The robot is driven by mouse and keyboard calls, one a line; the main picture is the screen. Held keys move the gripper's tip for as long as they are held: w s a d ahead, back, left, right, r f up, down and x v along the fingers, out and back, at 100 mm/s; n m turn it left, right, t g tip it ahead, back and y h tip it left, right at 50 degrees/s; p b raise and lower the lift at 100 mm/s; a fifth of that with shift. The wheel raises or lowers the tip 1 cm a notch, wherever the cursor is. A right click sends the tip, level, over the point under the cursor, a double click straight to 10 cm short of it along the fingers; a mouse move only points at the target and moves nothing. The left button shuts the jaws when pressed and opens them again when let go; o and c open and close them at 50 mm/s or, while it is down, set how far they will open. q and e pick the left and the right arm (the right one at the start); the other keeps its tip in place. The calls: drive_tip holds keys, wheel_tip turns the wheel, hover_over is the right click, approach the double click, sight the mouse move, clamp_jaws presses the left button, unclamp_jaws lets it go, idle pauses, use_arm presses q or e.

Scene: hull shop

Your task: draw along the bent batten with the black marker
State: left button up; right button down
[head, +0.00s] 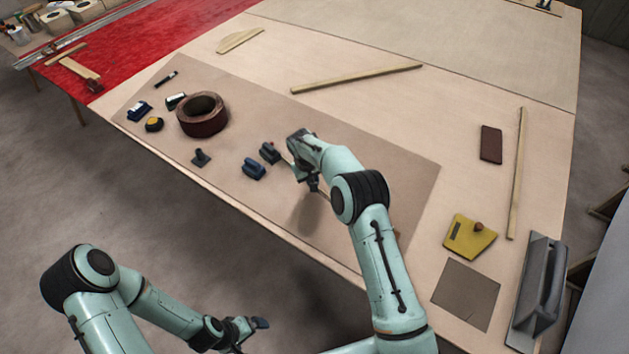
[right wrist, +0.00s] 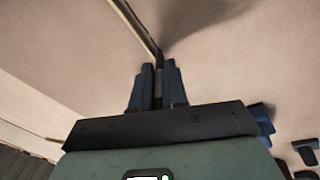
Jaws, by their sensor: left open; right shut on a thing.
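In the head view the gripper hides the batten's middle. The black marker (head: 166,79) appears to be the dark stick lying at the board's far left corner, well away from both grippers. My left gripper (head: 254,333) is open and empty, off the table's front edge.
A blue block (head: 254,169) and a dark block (head: 269,153) stand just left of my right gripper. A brown tape roll (head: 203,116) and small tools lie further left. Loose wood strips (head: 356,77) lie behind. The board right of my right arm is mostly clear.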

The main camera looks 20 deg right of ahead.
drive_tip(key=shift+w+a, duration=0.1)
drive_tip(key=shift+w, duration=0.05)
drive_tip(key=shift+w+a, duration=0.25)
drive_tip(key=shift+w, duration=0.2)
drive_tip(key=shift+w, duration=0.1)
drive_tip(key=shift+w+a, duration=0.25)
drive_tip(key=shift+w, duration=0.2)
drive_tip(key=shift+w+a, duration=0.1)
drive_tip(key=shift+w, duration=0.05)
drive_tip(key=shift+w+a, duration=0.25)
drive_tip(key=shift+w, duration=0.15)
drive_tip(key=shift+w+a, duration=0.25)
drive_tip(key=shift+w, duration=0.25)
drive_tip(key=shift+w+a, duration=0.2)
drive_tip(key=shift+w, duration=0.15)
